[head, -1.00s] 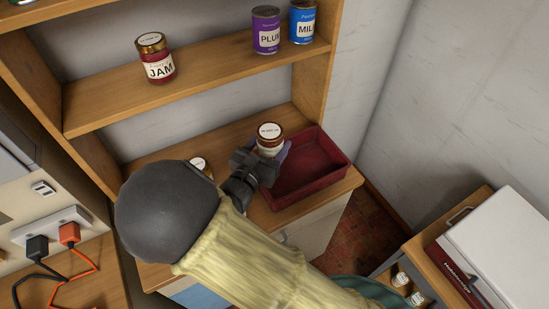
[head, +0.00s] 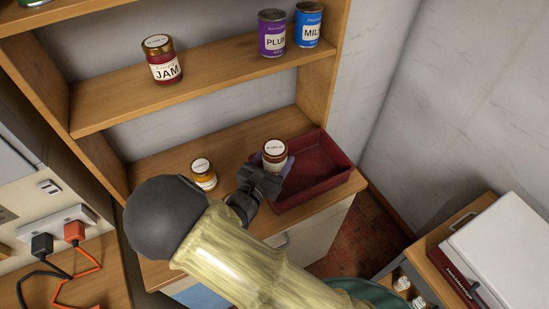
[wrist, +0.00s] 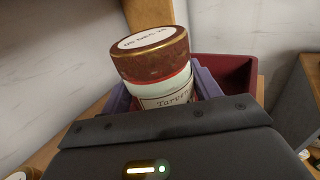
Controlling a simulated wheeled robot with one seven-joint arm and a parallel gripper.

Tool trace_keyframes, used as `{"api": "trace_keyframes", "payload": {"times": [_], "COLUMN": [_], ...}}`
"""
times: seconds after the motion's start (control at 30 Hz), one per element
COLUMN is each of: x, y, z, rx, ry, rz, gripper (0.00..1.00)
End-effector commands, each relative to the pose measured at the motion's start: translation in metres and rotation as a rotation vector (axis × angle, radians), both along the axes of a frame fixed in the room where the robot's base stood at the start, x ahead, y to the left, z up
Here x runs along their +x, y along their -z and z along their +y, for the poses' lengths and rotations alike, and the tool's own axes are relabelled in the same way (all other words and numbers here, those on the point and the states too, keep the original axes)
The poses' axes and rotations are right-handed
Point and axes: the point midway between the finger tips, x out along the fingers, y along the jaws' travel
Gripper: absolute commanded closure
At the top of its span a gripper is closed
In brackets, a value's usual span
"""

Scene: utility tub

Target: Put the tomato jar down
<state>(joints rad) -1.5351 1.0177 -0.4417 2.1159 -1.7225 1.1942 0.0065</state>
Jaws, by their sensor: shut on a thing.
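The jar (head: 274,153) in my gripper has a white-topped, gold-rimmed lid and a pale label; in the wrist view the jar (wrist: 160,75) shows a dark red lid and a partly hidden label, so its contents word cannot be read. My gripper (head: 273,174) is shut on it, with purple fingers on both sides, also seen in the wrist view (wrist: 165,98). The jar is upright at the left side of the dark red tub (head: 335,183). Its base is hidden, so I cannot tell whether it touches the counter.
A yellow-orange jar (head: 203,174) stands on the counter left of my gripper. A jam jar (head: 162,60), a purple plum can (head: 272,33) and a blue can (head: 308,25) stand on the shelf above. Bare counter (head: 235,158) lies behind, between the jars.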

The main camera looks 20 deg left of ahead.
Motion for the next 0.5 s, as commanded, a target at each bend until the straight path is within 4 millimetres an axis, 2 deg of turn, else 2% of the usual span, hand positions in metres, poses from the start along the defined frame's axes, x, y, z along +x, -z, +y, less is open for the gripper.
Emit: {"api": "trace_keyframes", "payload": {"times": [0.5], "x": [0.000], "y": [0.009], "z": [0.000], "rx": [-0.001], "ry": [0.000], "rz": [-0.002], "gripper": [0.74]}}
